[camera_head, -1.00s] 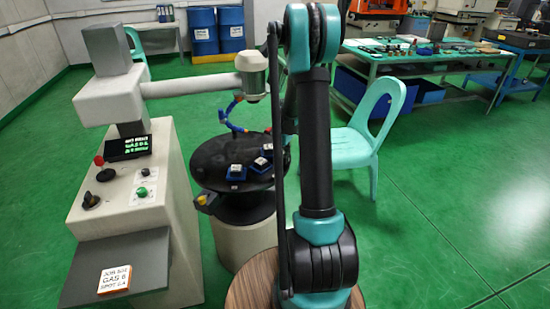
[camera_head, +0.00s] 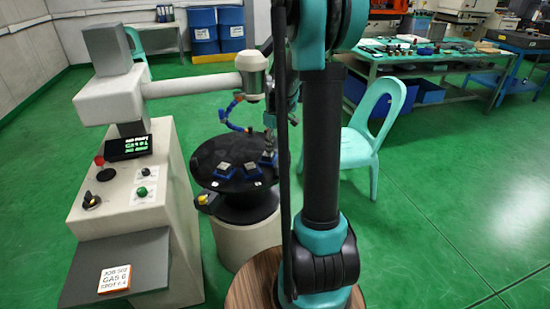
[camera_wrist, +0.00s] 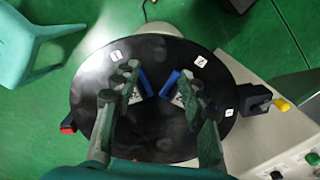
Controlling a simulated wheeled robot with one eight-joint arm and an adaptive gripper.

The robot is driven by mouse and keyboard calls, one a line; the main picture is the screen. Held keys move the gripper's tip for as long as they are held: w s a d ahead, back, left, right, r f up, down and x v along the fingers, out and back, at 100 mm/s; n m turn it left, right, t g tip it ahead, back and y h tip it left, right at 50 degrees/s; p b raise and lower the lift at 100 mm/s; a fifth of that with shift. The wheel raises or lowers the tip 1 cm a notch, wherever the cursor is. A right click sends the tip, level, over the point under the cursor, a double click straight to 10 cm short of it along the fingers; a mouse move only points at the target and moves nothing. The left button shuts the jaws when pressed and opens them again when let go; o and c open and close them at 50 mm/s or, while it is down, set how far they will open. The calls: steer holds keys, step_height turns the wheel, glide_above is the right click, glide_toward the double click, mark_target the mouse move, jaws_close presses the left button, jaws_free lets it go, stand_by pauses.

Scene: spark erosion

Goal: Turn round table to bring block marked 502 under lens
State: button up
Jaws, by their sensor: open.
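The grey lens head (camera_head: 252,75) hangs from a horizontal arm above the table. My gripper (camera_wrist: 158,82) is open over the disc in the wrist view. Two blue-edged blocks, left (camera_wrist: 139,84) and right (camera_wrist: 170,86), show between its fingers, partly hidden. I cannot tell whether the fingers touch them.
The control console (camera_head: 140,190) stands left, with knobs, a lit display (camera_head: 128,147) and a job card reading 502 (camera_head: 115,279). A blue hose (camera_head: 228,115) curves beside the table. A turquoise chair (camera_head: 375,140) stands right.

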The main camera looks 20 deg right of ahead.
step_height(320, 180, up, 6)
steer(key=s+a+f+m+t, duration=0.2)
steer(key=s+a, duration=0.1)
steer(key=s, duration=0.7)
steer(key=shift+s+a+f, duration=0.2)
steer(key=shift+s+f, duration=0.1)
